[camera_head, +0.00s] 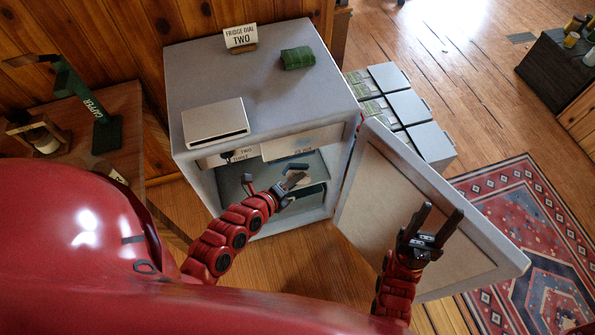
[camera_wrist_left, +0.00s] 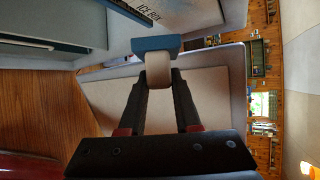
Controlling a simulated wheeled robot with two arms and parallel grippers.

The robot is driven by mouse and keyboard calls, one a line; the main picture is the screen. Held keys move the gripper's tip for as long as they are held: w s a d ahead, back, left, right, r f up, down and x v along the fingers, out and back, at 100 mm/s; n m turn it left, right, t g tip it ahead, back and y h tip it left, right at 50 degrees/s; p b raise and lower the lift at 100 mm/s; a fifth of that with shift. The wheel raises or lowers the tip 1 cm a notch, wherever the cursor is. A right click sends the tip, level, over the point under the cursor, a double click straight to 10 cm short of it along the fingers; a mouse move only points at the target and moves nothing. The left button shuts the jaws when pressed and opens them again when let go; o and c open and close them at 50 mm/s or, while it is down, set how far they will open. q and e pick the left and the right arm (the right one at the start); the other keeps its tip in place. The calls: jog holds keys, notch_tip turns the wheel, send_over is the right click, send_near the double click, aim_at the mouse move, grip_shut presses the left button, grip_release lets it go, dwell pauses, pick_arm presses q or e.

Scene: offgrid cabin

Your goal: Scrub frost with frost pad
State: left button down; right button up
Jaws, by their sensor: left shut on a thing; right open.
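The frost pad (camera_wrist_left: 157,45) has a blue block and a pale handle. My left gripper (camera_wrist_left: 158,92) is shut on that handle, with the blue block beyond the fingertips. In the head view my left gripper (camera_head: 293,182) reaches into the open fridge (camera_head: 190,75), below the panel lettered ICE BOX (camera_head: 301,143). That panel also shows at the top of the left wrist view (camera_wrist_left: 185,14), close to the pad. I cannot make out any frost or tell whether the pad touches the panel. My right gripper (camera_head: 434,224) is open and empty, in front of the fridge door (camera_head: 395,195).
The fridge door stands open to the right. On the fridge top are a white tray-like box (camera_head: 215,121), a green bundle (camera_head: 297,58) and a FRIDGE DIAL TWO sign (camera_head: 240,37). Grey boxes (camera_head: 410,107) stand behind the door. A side table (camera_head: 125,110) is at left.

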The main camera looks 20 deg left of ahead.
aim_at(289, 165)
pick_arm(q)
jog(key=shift+s, duration=0.1)
jog(key=shift+a, duration=0.1)
jog(key=shift+w, duration=0.3)
jog(key=shift+w+a+b, duration=0.25)
jog(key=shift+w+a, duration=0.6)
jog(key=shift+w, duration=0.25)
jog(key=shift+w+a+b, duration=0.2)
jog(key=shift+w+a, duration=0.6)
jog(key=shift+w, duration=0.3)
jog(key=shift+w+a+b, duration=0.35)
jog(key=shift+w+a, duration=0.2)
jog(key=shift+w, duration=0.3)
